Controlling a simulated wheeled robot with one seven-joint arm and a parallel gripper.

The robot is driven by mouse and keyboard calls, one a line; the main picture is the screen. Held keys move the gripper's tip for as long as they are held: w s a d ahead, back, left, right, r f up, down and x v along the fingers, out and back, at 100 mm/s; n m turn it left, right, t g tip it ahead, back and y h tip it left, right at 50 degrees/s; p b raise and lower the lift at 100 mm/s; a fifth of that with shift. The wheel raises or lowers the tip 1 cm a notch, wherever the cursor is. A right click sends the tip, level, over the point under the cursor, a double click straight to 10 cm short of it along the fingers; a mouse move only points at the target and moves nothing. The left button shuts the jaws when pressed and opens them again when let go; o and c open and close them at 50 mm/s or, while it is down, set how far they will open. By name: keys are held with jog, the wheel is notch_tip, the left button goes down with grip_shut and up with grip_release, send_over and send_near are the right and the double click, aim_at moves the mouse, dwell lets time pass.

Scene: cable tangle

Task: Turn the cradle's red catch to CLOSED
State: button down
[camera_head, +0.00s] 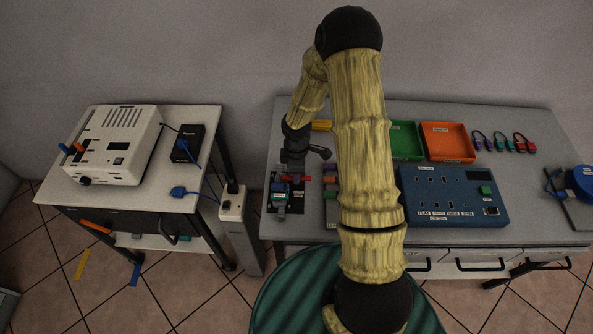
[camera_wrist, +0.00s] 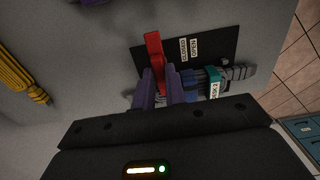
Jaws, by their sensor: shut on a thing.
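The cradle sits on a black plate (camera_wrist: 225,48) at the left end of the grey bench. Its red catch (camera_wrist: 154,48) sticks up past the fingers in the wrist view, along the plate's left edge. It also shows as a small red piece in the head view (camera_head: 306,178). CLOSED (camera_wrist: 184,50) and OPEN (camera_wrist: 194,46) labels lie right of the catch. A grey plug with a teal band (camera_wrist: 240,72) and a white tag lies in the cradle. My gripper (camera_wrist: 162,84) is shut on the red catch between its purple fingers; the fingers hide the catch's lower part.
A blue socket panel (camera_head: 453,196) and green (camera_head: 405,140) and orange (camera_head: 447,142) trays stand right of my arm. Several small coloured plugs (camera_head: 503,142) lie at the back right. A yellow cable bundle (camera_wrist: 22,75) lies left in the wrist view. A gap separates the left cart (camera_head: 200,115).

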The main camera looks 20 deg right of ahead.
jog(key=c, duration=1.4)
grip_release()
jog(key=shift+c, duration=0.2)
notch_tip(320, 180, up, 18)
jog(key=shift+f, duration=0.25)
jog(key=shift+a, duration=0.1)
jog(key=s+r+m+t, duration=0.1)
jog(key=s+r+m, duration=0.1)
jog(key=s+m, duration=0.5)
jog(key=s+r+m+t, duration=0.1)
jog(key=s+r+m, duration=0.2)
jog(key=s+m, duration=0.4)
jog(key=shift+s+r+m+t, duration=0.15)
jog(key=shift+s+m+t, duration=0.15)
